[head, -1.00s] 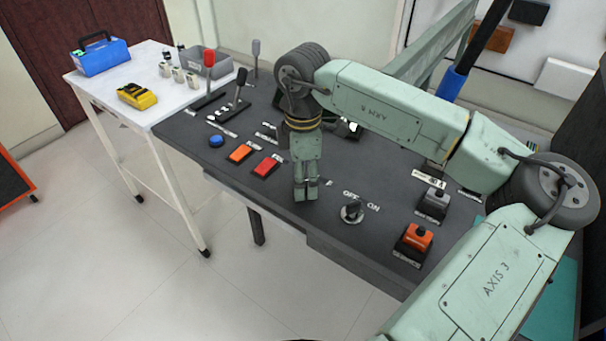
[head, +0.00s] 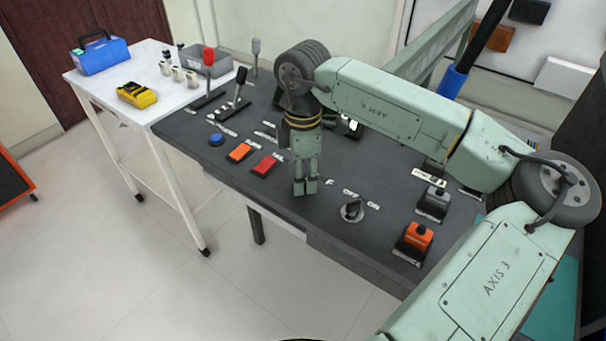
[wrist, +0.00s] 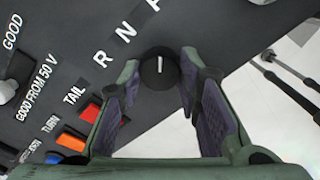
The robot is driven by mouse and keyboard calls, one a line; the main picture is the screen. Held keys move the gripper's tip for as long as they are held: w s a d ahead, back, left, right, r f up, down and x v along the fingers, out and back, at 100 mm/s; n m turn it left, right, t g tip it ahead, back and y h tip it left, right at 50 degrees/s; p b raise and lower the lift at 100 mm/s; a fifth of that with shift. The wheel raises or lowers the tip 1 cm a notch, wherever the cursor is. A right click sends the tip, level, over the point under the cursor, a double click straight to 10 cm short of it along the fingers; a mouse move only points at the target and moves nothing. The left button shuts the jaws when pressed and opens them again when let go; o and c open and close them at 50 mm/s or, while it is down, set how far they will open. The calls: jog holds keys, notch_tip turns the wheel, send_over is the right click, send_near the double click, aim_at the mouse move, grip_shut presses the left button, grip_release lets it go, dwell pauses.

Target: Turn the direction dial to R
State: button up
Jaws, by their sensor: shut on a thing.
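The direction dial (wrist: 160,70) is a round black knob with a white pointer line. In the wrist view it sits between my fingertips, and the line points up the picture, roughly toward the third letter, which is cut off at the top edge. The letters R (wrist: 100,60) and N (wrist: 126,30) lie to the left and upper left of the knob. My gripper (head: 305,187) is low over the desk's front part in the head view and is shut on the dial. It hides the dial there; a letter F (head: 329,183) shows just right of the fingers.
An OFF/ON rotary switch (head: 352,209) stands close to the right of my gripper. A red button (head: 265,164) and an orange button (head: 240,151) are to the left. Orange (head: 416,238) and grey (head: 433,202) rocker boxes stand further right. Levers rise at the back left.

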jog(key=shift+f, duration=0.1)
jog(key=n+b, duration=0.2)
jog(key=b, duration=0.1)
jog(key=shift+f+n+b, duration=0.15)
jog(key=shift+n+b, duration=0.2)
jog(key=shift+n, duration=0.05)
jog(key=n+b, duration=0.4)
jog(key=n, duration=0.1)
jog(key=shift+n, duration=0.3)
jog(key=n+b, duration=0.1)
jog(key=n, duration=0.3)
jog(key=shift+r+b, duration=0.2)
jog(key=shift+b, duration=0.1)
jog(key=n, duration=0.5)
jog(key=shift+b, duration=0.4)
jog(key=shift+r+n, duration=0.1)
jog(key=shift+n, duration=0.2)
jog(key=o, duration=1.2)
jog(key=shift+c, duration=0.2)
